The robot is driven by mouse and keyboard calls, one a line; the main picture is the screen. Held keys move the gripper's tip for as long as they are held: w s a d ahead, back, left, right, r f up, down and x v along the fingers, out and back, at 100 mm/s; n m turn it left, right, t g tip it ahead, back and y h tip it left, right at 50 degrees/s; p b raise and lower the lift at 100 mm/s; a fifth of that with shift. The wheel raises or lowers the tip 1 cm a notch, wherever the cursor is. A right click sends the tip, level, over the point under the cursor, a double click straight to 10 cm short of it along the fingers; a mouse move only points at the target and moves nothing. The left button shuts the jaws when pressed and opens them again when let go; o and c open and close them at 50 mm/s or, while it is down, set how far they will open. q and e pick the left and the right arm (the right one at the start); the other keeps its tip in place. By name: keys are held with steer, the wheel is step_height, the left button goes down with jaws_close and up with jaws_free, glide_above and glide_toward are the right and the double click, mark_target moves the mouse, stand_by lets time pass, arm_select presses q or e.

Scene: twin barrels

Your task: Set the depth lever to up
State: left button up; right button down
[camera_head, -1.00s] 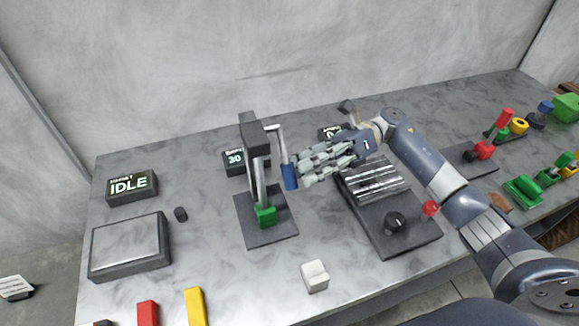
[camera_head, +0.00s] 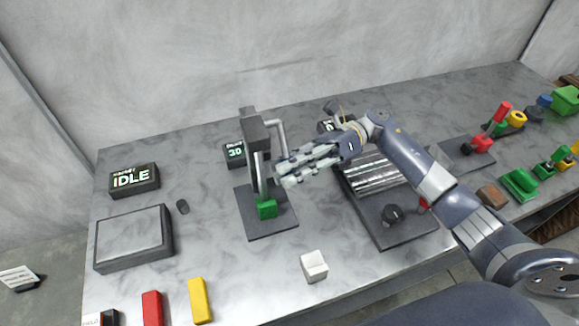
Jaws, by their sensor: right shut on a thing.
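The depth lever is a bent grey rod (camera_head: 283,138) on the right side of a dark upright stand (camera_head: 257,135). The rod comes out at the stand's top and hangs down. Its blue grip, at the lower end, is hidden behind the fingers of my right gripper (camera_head: 284,172). That gripper reaches in from the right and is shut on the lever's grip. A green block (camera_head: 267,208) sits low on the stand above its dark base plate (camera_head: 247,221). A display (camera_head: 235,153) behind the stand reads 30. My left gripper is not in view.
A display reading IDLE (camera_head: 134,180) and a grey box (camera_head: 133,238) stand at the left. A ridged panel with a black knob (camera_head: 392,214) lies under my right arm. A white block (camera_head: 314,266) and red and yellow blocks (camera_head: 200,300) are in front. Coloured parts stand at the right.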

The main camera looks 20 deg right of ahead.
steer(key=shift+s, duration=0.1)
steer(key=m, duration=0.1)
steer(key=s+r+m, duration=0.1)
steer(key=shift+s+r+m, duration=0.2)
steer(key=shift+r+m, duration=0.05)
steer(key=shift+m, duration=0.15)
steer(key=s+r+m+y+p, duration=0.1)
steer(key=r+m, duration=0.1)
steer(key=shift+s+m, duration=0.1)
steer(key=shift+m, duration=0.2)
steer(key=shift+s+r+m+t+y+p, duration=0.2)
steer(key=shift+r+m+p, duration=0.25)
steer(key=shift+r+m, duration=0.45)
steer(key=shift+s+r+m+t+y+p, duration=0.1)
steer(key=shift+r+m+t+y+p, duration=0.25)
steer(key=shift+m, duration=0.8)
steer(key=shift+s+r+m+t+y+p, duration=0.15)
steer(key=shift+r+m+p, duration=0.4)
steer(key=shift+r+m, duration=0.4)
steer(key=shift+d+f, duration=0.1)
steer(key=c, duration=1.4)
jaws_free()
